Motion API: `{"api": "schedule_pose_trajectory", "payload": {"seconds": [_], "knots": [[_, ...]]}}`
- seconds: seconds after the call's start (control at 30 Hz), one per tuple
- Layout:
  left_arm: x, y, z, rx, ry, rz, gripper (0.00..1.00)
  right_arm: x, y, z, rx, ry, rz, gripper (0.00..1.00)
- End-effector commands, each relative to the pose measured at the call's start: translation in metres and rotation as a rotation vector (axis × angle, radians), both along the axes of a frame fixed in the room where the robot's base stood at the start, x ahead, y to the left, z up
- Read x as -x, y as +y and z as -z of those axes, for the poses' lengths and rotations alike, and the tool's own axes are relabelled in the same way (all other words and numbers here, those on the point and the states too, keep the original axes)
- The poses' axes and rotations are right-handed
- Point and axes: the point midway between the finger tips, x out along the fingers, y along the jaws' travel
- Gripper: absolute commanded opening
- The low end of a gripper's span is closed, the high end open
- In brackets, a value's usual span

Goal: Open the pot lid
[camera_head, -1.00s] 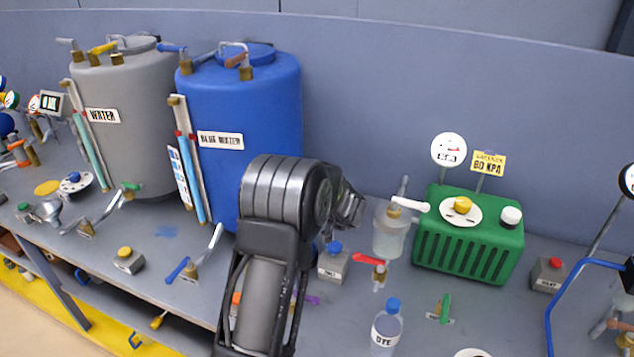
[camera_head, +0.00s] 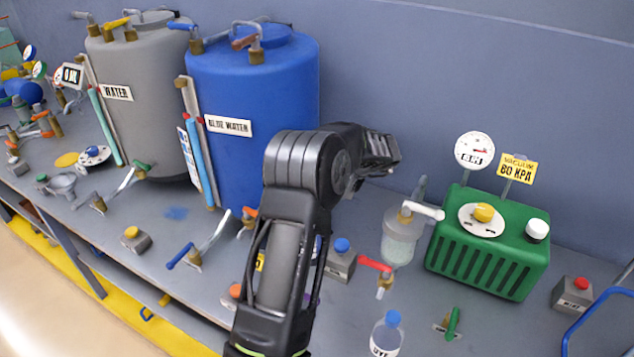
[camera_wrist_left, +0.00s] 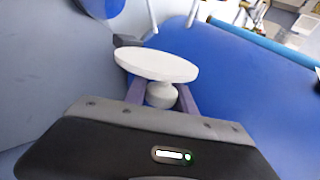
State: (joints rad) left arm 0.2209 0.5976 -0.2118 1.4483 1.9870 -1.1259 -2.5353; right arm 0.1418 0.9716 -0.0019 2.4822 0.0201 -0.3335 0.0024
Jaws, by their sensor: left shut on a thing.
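My left gripper (camera_wrist_left: 160,97) is shut on the rounded knob of a white disc (camera_wrist_left: 157,65) that looks like a lid. The disc lies beyond the fingers, tilted to the camera, with the blue tank behind it. In the head view my left arm comes up through the middle; the fingers and the disc are hidden there. A clear pot (camera_head: 400,240) with metal fittings and a pale lever on top stands left of the green box. I cannot tell whether the disc belongs to it. My right gripper is not in view.
The blue tank (camera_head: 270,95) and grey tank (camera_head: 145,85) stand behind and left of my arm. The green box (camera_head: 490,250) is at right. A bottle (camera_head: 387,332) and a red-handled valve (camera_head: 376,265) stand in front of the pot.

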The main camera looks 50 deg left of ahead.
Motion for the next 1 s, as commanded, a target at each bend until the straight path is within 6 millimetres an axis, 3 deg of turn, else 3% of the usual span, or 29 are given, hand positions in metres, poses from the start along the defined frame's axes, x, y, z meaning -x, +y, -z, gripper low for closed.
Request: {"api": "schedule_pose_trajectory", "payload": {"seconds": [0.43,0.47,0.5,0.73,1.0], "knots": [[-0.0005,-0.0004,0.0015,0.005,0.016,0.004,0.00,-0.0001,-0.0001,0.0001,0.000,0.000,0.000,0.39],[-0.0005,-0.0004,0.0015,0.005,0.016,0.004,0.33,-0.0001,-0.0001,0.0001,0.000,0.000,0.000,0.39],[-0.0003,-0.0003,0.0014,0.005,0.016,0.004,0.36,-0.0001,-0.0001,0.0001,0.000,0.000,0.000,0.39],[-0.0002,0.0000,0.0009,0.004,0.014,0.002,0.54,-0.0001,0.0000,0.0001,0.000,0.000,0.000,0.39],[-0.0004,-0.0007,-0.0002,0.004,0.014,0.001,0.54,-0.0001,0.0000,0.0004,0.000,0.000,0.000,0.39]]}}
